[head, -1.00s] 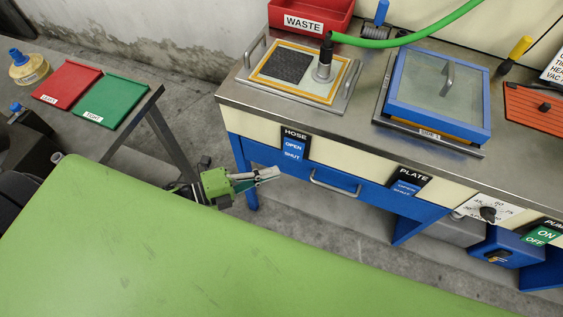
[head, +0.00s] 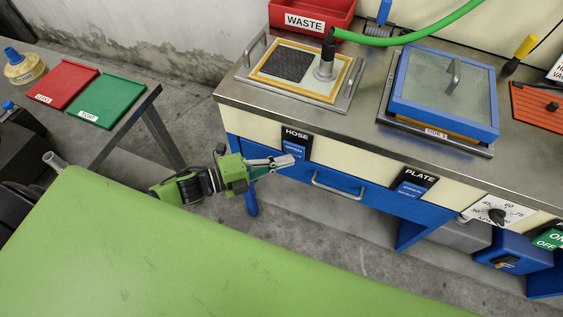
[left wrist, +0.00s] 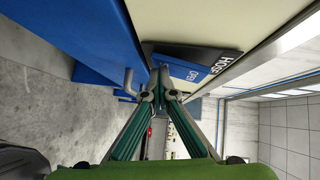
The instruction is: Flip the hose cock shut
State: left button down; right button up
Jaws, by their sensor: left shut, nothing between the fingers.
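The hose cock is a blue switch (head: 294,148) under a black HOSE label (head: 297,134) on the front of the press bench. OPEN can be read on it; its lower part is partly hidden by my fingers. My left gripper (head: 283,161) is shut and empty, its tips at the lower edge of the switch. In the left wrist view the shut fingertips (left wrist: 160,72) are close beside the blue switch (left wrist: 185,72); I cannot tell whether they touch it. My right gripper is not in view.
A drawer handle (head: 338,186) sticks out right of the switch. A PLATE switch (head: 412,184) and a dial (head: 496,215) are further right. The bench top (head: 240,92) holds a framed plate and a blue-framed lid (head: 440,92). A green surface (head: 200,255) fills the foreground.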

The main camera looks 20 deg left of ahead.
pick_arm(q)
jog(key=shift+w+a+f, duration=0.1)
jog(key=shift+w+a, duration=0.1)
jog(key=shift+w, duration=0.1)
jog(key=f+v, duration=0.1)
jog(key=v, duration=0.7)
jog(key=shift+s+r, duration=0.25)
jog(key=shift+r, duration=0.2)
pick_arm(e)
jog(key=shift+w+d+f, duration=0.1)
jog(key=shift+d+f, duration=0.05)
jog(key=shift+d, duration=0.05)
pick_arm(q)
jog(key=shift+d, duration=0.2)
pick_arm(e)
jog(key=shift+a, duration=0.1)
